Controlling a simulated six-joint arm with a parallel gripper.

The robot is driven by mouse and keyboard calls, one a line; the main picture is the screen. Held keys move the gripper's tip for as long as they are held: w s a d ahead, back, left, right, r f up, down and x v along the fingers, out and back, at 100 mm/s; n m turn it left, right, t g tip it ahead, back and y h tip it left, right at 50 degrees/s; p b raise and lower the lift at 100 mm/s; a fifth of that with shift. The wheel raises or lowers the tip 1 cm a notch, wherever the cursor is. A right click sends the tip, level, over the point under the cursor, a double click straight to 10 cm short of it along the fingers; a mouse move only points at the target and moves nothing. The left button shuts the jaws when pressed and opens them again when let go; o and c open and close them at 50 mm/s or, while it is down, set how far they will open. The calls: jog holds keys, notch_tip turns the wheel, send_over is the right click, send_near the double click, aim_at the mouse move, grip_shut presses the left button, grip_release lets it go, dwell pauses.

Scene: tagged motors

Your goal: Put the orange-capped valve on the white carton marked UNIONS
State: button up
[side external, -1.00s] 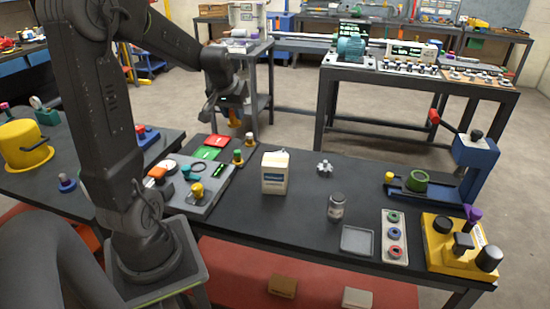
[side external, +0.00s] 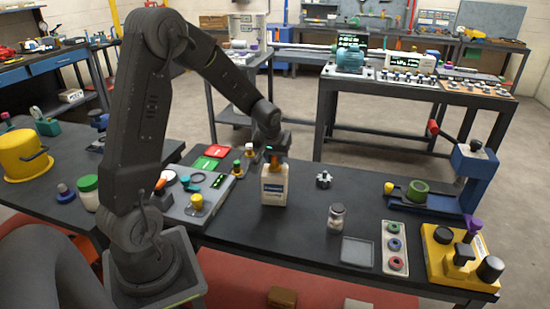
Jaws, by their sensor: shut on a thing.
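The white carton (side external: 274,188) with a blue label stands upright on the dark bench, near its middle. The label is too small to read. My gripper (side external: 271,152) is directly over the carton and is shut on the orange-capped valve (side external: 272,158). Only a small orange part of the valve shows; the fingers hide the rest. The gripper and valve cover the carton's top, so I cannot tell whether the valve touches it.
A grey device with knobs (side external: 193,211) and small capped parts (side external: 249,151) stand left of the carton. A silver fitting (side external: 324,180), a jar (side external: 336,216), and a grey tray (side external: 357,252) are to the right. Bare bench lies between them.

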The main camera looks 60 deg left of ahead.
jog(key=shift+f, duration=0.3)
jog(key=shift+f, duration=0.1)
jog(key=o, duration=1)
jog(key=v, duration=1.2)
jog(key=s+d+r+m+h, duration=0.1)
jog(key=s+d+r+m, duration=0.1)
jog(key=s+d, duration=0.3)
jog(key=s+d+r+m+t+h, duration=0.1)
jog(key=s+d+m, duration=0.3)
jog(key=d, duration=0.4)
jog(key=s+d+r+m+t+h, duration=0.1)
jog(key=s+d+r+m, duration=0.1)
jog(key=s+d, duration=0.4)
jog(key=shift+s+d+r+m, duration=0.3)
jog(key=shift+s+m, duration=0.05)
jog(key=shift+m, duration=0.15)
